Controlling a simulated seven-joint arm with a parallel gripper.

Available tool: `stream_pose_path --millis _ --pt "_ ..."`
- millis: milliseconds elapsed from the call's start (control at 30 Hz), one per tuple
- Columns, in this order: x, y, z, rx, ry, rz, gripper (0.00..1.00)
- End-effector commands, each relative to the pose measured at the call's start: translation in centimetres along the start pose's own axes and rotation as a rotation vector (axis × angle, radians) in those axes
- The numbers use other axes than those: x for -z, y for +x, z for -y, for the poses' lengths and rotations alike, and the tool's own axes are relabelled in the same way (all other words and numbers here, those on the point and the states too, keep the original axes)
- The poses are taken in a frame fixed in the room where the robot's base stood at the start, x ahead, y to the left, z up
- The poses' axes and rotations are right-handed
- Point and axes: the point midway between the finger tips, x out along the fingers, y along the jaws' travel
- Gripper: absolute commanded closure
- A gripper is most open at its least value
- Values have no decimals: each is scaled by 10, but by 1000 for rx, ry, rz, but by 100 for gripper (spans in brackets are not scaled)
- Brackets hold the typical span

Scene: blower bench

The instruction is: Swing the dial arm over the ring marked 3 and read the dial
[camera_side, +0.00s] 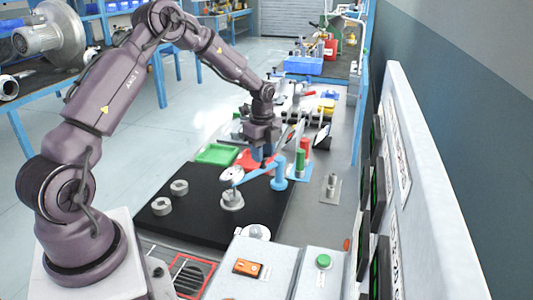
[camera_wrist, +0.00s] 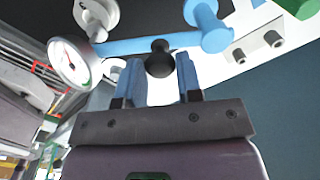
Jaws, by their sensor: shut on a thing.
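The blue dial arm (camera_side: 257,173) reaches left from a blue post (camera_side: 279,172) to a round white-faced dial (camera_side: 232,176). The dial (camera_wrist: 72,60) has a red mark on its face in the wrist view; its reading is too small to tell. My gripper (camera_side: 265,163) is at the middle of the dial arm. In the wrist view my gripper (camera_wrist: 159,66) has its blue fingers on either side of a black knob (camera_wrist: 160,52) on the arm, shut on it. A grey ring (camera_side: 232,202) stands just below the dial. No ring number is legible.
Two more grey rings (camera_side: 180,187) (camera_side: 161,206) stand on the black mat (camera_side: 205,226) to the left. A green tray (camera_side: 217,153) and a red tray (camera_side: 250,158) lie behind. Green and red cylinders (camera_side: 300,162) stand right of the post. A control box (camera_side: 262,268) is in front.

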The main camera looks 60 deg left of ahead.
Motion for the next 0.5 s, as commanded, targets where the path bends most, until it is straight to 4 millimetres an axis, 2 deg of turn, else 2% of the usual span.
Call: stream_pose_path --millis 200,500 --pt "-6 -1 1 -1 96 0 100" --pt "-9 -2 1 0 144 0 100"
